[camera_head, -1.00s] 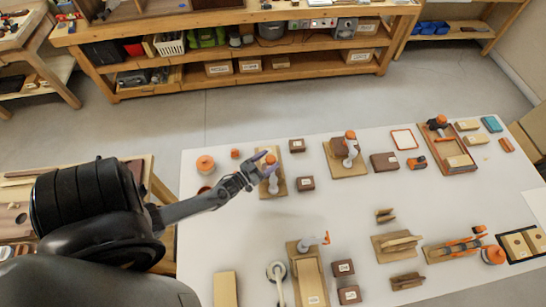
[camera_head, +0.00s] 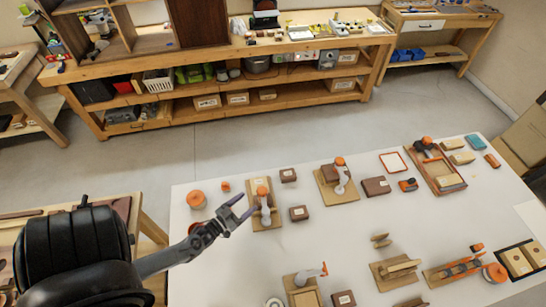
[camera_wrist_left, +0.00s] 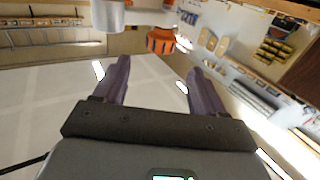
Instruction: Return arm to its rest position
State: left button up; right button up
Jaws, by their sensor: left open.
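My left gripper (camera_head: 240,208) is in the head view, its arm coming in from the lower left over the left part of the white table (camera_head: 320,240). Its two purple-grey fingers are spread with nothing between them. In the left wrist view the gripper (camera_wrist_left: 155,82) also shows two parted, empty fingers. In the head view it is close to a small wooden fixture (camera_head: 265,218) with an orange-topped grey part. I cannot tell whether they touch. My right gripper is not in view.
Several wooden fixtures and brown blocks (camera_head: 299,213) stand across the table. An orange round part (camera_head: 196,199) sits at its left. A wooden shelf bench (camera_head: 230,95) stands behind, across a strip of grey floor (camera_head: 270,140). A second wooden bench (camera_head: 150,225) is at the left.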

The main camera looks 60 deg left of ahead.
pick_arm(q)
jog(key=w+d+r+g+h+p, duration=0.2)
jog(key=w+d+r+p, duration=0.2)
jog(key=d+r, duration=0.6)
jog(key=w+d+r+g+h+p, duration=0.15)
jog(key=w+d+r+p, duration=0.3)
jog(key=d+r, duration=0.6)
jog(key=s+d+r+m+g, duration=0.1)
jog(key=s+d+r+g, duration=0.2)
jog(key=d+r+g, duration=0.15)
jog(key=s+m+g, duration=0.3)
jog(key=s+g, duration=0.3)
jog(key=s, duration=0.3)
jog(key=shift+s+a+r, duration=0.2)
jog(key=shift+s+r, duration=0.15)
jog(key=shift+r, duration=0.05)
jog(key=shift+c, duration=0.2)
